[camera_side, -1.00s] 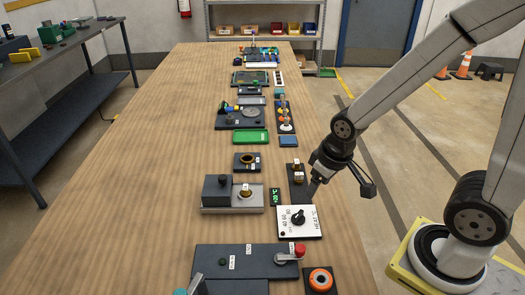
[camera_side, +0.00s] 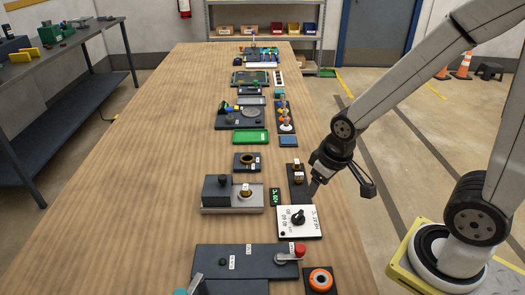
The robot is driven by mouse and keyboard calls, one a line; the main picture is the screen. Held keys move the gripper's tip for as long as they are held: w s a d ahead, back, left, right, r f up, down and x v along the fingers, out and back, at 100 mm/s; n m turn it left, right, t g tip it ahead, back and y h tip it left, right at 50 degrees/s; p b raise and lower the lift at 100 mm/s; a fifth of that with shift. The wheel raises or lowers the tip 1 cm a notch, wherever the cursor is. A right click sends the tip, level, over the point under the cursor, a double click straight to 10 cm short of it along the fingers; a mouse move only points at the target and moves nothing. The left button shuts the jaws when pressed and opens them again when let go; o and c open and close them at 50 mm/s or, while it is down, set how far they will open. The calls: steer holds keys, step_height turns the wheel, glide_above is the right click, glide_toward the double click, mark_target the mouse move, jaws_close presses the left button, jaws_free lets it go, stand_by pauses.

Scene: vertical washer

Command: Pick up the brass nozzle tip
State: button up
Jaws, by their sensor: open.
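A small brass-coloured piece (camera_side: 297,170) stands upright on a narrow dark plate (camera_side: 298,190), just left of my gripper. Another brass piece (camera_side: 246,191) stands on a grey metal fixture (camera_side: 220,206) farther left. I cannot tell from their small size which of them is the nozzle tip.
A white panel with a black knob (camera_side: 298,217) lies just below my gripper, with a small green display (camera_side: 275,197) beside it. A brass ring on a dark block (camera_side: 246,161) and a green tray (camera_side: 251,137) lie farther back. The table's left side is clear.

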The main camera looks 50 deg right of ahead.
steer(key=shift+w, duration=0.1)
steer(key=m+g, duration=0.2)
steer(key=m, duration=0.7)
glide_above(246, 187)
steer(key=f, duration=0.2)
steer(key=shift+s+f, duration=0.4)
steer(key=shift+w+a+f+m+g, duration=0.15)
steer(key=shift+w+m, duration=0.05)
steer(key=shift+w, duration=0.1)
steer(key=shift+w+a+f+m+g, duration=0.1)
steer(key=shift+w+m+g, duration=0.1)
steer(key=shift+w, duration=0.1)
steer(key=shift+f, duration=0.1)
steer(key=shift+f, duration=1.25)
steer(key=shift+f, duration=0.1)
steer(key=shift+s+d+f, duration=0.1)
steer(key=shift+f, duration=1.15)
steer(key=shift+s+d+f, duration=0.1)
steer(key=shift+f, duration=1.15)
